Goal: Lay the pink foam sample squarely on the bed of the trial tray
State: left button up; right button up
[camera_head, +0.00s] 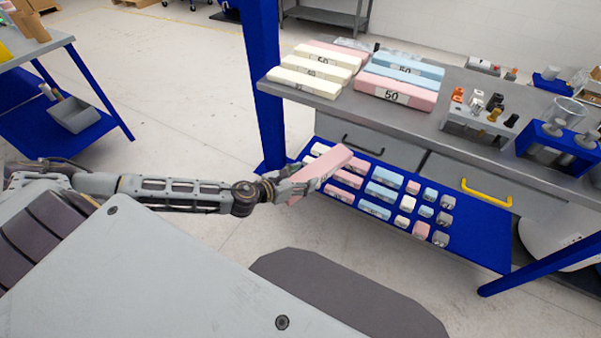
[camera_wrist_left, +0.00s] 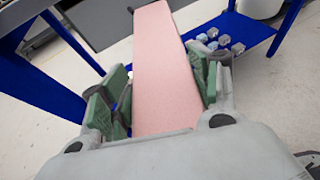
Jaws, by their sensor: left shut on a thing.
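My left gripper (camera_head: 290,187) is shut on a long pink foam sample (camera_head: 328,168), held tilted in the air in front of the blue lower shelf. In the left wrist view the pink foam sample (camera_wrist_left: 166,75) lies lengthwise between the green finger pads of the left gripper (camera_wrist_left: 162,95) and points away from the wrist. I cannot make out the trial tray for certain in either view. My right gripper is not in view.
The grey worktop (camera_head: 345,108) carries cream, pink and blue foam blocks (camera_head: 395,90), a rack of small parts (camera_head: 480,120) and a blue fixture (camera_head: 558,140). The blue lower shelf (camera_head: 465,238) holds several smaller samples. A blue post (camera_head: 263,80) stands at the worktop's left. Open floor lies left of it.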

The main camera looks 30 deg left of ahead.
pick_arm(q)
jog(key=shift+s+d+f+n+t+y, duration=0.2)
jog(key=shift+d+f+n+y, duration=0.25)
jog(key=shift+f+n+y, duration=0.3)
jog(key=shift+s+d+f+n+t+y, duration=0.15)
jog(key=shift+s+d+f+n+y, duration=0.1)
jog(key=shift+d+f+n+y, duration=0.45)
jog(key=shift+s+d+f+n+t+y, duration=0.2)
jog(key=shift+f+n+y, duration=0.35)
jog(key=shift+f+y, duration=0.4)
jog(key=shift+d+f, duration=0.15)
jog(key=shift+f, duration=0.05)
jog(key=shift+w+d+r, duration=0.1)
jog(key=shift+d+r, duration=0.05)
jog(key=shift+d, duration=0.45)
jog(key=shift+w+d+r, duration=0.1)
jog(key=shift+d, duration=0.45)
